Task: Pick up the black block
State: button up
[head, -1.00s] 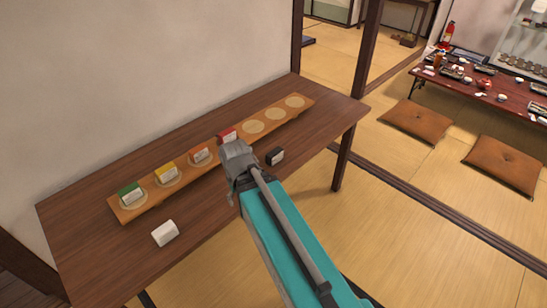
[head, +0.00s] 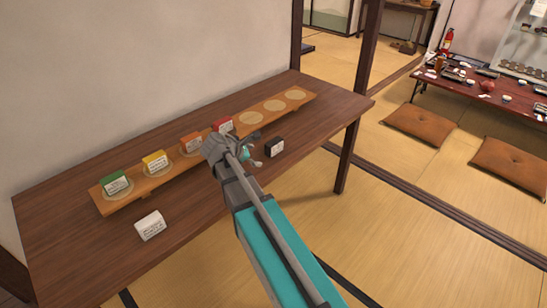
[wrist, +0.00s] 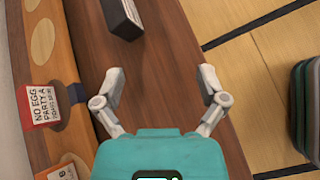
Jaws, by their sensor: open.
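The black block (head: 274,147) lies on the brown wooden table near its front edge, just right of my gripper (head: 254,155) in the head view. In the wrist view the black block (wrist: 124,18) is at the top, with a pale labelled side, ahead of my gripper (wrist: 160,82). The two fingers are spread wide with bare table between them. The block is beyond the fingertips and not touched. My arm hides part of the table in the head view.
A long wooden board (head: 205,160) with round pale spots holds green (head: 114,181), yellow (head: 155,161), orange (head: 191,144) and red (head: 223,126) blocks. A white block (head: 150,225) lies at the table's front left. The table (head: 335,105) is clear right of the black block.

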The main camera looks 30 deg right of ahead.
aim_at(273, 142)
jog(key=w+n+b, duration=0.1)
jog(key=w+n+h+b, duration=0.1)
jog(key=w+n, duration=0.1)
jog(key=w+d+n+t+h, duration=0.1)
jog(key=shift+w+f+b, duration=0.2)
jog(key=shift+f+b, duration=0.15)
jog(key=shift+b, duration=0.05)
jog(key=shift+w+d+r+n+t+h, duration=0.15)
jog(key=shift+w+r+n+t+h, duration=0.25)
jog(key=shift+n, duration=0.5)
jog(key=shift+f, duration=0.1)
jog(key=b+x, duration=0.3)
jog(key=x, duration=0.4)
jog(key=shift+w+d+f+b, duration=0.15)
jog(key=shift+d+f+b, duration=0.05)
jog(key=shift+f+b, duration=0.1)
jog(key=shift+w+d, duration=0.1)
jog(key=shift+d, duration=0.4)
jog(key=shift+f, duration=0.1)
